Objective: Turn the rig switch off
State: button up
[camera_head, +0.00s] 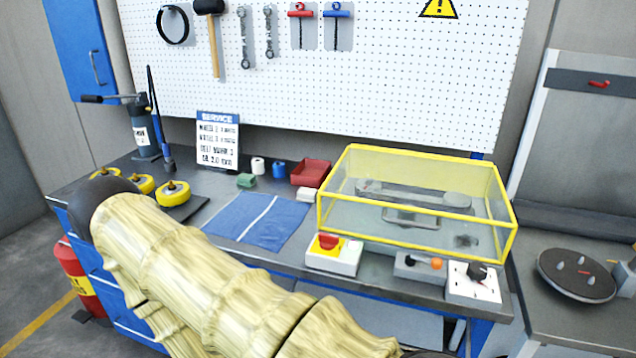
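Three control boxes sit along the bench's front edge; I cannot tell which one is the rig switch. The left one is a white box (333,262) with a red button (329,241) on a yellow plate. The middle one is a small grey box (419,267) with an orange-tipped lever (436,263) pointing right. The right one is a white box (474,289) with a black rotary knob (478,272); its markings are too small to read. My wrapped pale-yellow arm crosses the lower left and leaves at the bottom. My gripper is not in view.
A yellow-framed clear guard (420,200) stands right behind the boxes. A blue cloth (260,220), a red bin (310,172) and yellow wheels (172,192) lie to the left on the bench (375,275). A dark round plate (577,275) is at right.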

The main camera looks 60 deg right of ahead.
aim_at(327, 241)
jog(key=z, duration=1.65)
